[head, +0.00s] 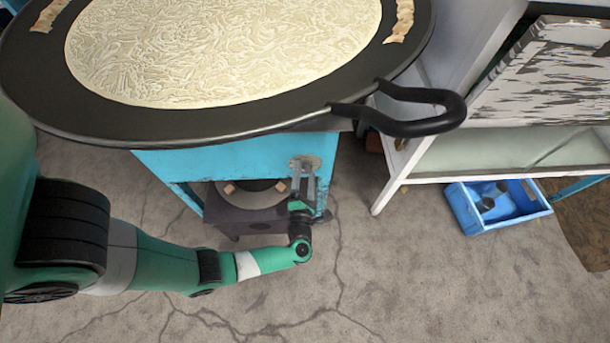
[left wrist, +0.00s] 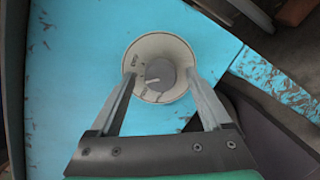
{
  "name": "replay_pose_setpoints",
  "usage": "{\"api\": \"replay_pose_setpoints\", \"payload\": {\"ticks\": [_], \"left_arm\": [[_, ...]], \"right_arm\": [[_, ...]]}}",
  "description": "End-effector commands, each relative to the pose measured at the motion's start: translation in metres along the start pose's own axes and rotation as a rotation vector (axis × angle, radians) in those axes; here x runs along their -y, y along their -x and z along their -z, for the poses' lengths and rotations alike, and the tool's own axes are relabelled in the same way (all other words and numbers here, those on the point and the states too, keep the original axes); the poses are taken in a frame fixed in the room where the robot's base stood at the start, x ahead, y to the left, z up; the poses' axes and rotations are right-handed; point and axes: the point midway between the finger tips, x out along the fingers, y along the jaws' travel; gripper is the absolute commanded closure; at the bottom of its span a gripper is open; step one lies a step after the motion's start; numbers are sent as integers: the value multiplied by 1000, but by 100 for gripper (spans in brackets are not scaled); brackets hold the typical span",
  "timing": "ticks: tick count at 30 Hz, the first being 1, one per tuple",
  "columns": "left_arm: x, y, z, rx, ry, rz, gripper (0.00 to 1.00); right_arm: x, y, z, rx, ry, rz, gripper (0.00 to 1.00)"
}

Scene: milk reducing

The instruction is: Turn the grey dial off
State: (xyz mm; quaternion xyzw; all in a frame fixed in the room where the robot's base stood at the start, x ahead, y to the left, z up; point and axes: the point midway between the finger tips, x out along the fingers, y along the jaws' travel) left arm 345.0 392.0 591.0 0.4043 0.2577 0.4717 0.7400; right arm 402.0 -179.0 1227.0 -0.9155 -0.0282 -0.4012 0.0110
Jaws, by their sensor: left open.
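The grey dial (left wrist: 160,76) sits on a pale round plate (left wrist: 148,48) with dark lettering, on the blue panel of the stove stand. A light pointer mark on the dial lies slanted. In the left wrist view my left gripper (left wrist: 160,74) is open, with one finger on each side of the dial. I cannot tell whether the fingers touch it. In the head view the left gripper (head: 303,172) reaches up to the plate at the front of the blue stand (head: 225,158), and the dial is mostly hidden there. My right gripper is not in view.
A wide black pan (head: 110,118) of pale food overhangs the stand, with a black handle (head: 425,122) at its right. A dark burner unit (head: 240,215) sits below. A white shelf (head: 510,175) and a blue crate (head: 497,228) stand right. The front floor is clear.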

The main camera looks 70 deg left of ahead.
Motion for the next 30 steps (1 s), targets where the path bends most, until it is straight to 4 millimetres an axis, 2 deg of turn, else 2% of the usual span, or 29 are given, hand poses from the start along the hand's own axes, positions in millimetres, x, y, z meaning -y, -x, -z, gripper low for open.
{"api": "replay_pose_setpoints", "payload": {"ticks": [4, 5, 18, 30], "left_arm": [[0, 0, 0, 0, 0, 0, 18], [0, 0, 0, 0, 0, 0, 22], [0, 0, 0, 0, 0, 0, 100], [-2, 0, -2, -5, -68, 8, 100]], "right_arm": [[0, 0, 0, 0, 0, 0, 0], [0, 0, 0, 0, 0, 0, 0], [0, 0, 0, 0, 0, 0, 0], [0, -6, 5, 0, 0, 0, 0]]}}
